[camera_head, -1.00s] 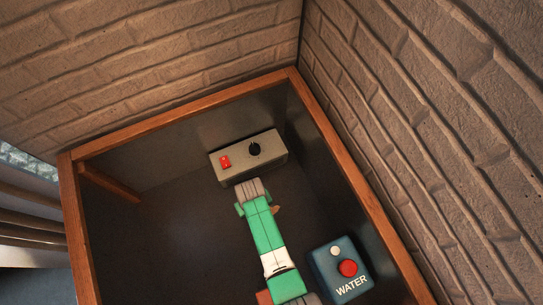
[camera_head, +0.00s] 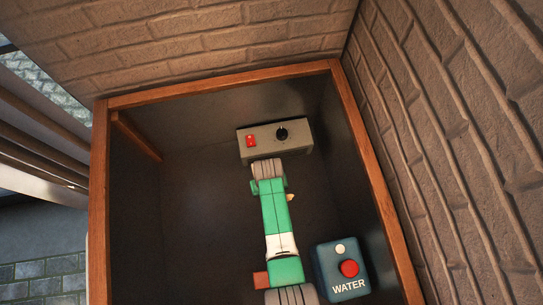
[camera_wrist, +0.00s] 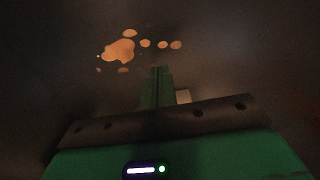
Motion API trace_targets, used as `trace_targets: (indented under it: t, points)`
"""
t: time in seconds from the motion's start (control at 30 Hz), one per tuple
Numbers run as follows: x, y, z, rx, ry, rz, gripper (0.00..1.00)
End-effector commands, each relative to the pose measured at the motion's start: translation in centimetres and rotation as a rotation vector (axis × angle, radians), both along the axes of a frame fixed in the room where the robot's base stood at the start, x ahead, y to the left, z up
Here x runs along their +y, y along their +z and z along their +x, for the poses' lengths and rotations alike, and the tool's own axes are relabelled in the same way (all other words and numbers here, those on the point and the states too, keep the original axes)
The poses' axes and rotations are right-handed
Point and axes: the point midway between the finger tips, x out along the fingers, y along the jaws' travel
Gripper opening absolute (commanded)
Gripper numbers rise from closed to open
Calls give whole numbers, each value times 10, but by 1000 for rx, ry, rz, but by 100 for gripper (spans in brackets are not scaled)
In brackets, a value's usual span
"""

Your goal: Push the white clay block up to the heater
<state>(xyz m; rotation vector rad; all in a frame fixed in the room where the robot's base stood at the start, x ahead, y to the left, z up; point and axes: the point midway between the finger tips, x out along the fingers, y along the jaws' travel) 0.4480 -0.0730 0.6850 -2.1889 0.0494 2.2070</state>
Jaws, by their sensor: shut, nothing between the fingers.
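My gripper (camera_wrist: 157,88) shows in the wrist view as green fingers, shut with nothing between them. A small pale block (camera_wrist: 183,96), which looks like the white clay block, shows just right of the fingers, partly hidden behind my gripper's body; I cannot tell whether they touch. In the head view my green arm covers the fingers, and I cannot make out the block there. A grey box (camera_head: 302,142) with a red switch and black knob, likely the heater, stands at the back of the bin, just beyond my arm's ribbed end.
A blue WATER box (camera_head: 328,272) with a red button stands at the lower right. Orange splashes (camera_wrist: 119,50) mark the dark surface in the wrist view. A wooden rim (camera_head: 215,82) surrounds the dark bin. The bin floor left of my arm looks clear.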

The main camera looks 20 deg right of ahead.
Motion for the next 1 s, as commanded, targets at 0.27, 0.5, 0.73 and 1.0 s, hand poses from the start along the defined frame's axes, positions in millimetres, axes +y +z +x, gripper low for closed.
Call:
trace_targets:
  t: [0.27, 0.5, 0.73, 1.0]
  points:
    - [0, 68, 2, -4, 1, -1, 0]
    - [0, 82, 2, -2, 1, 0, 0]
    - [0, 81, 2, -3, 1, 0, 0]
    - [-1, 127, 49, -168, 6, -26, 0]
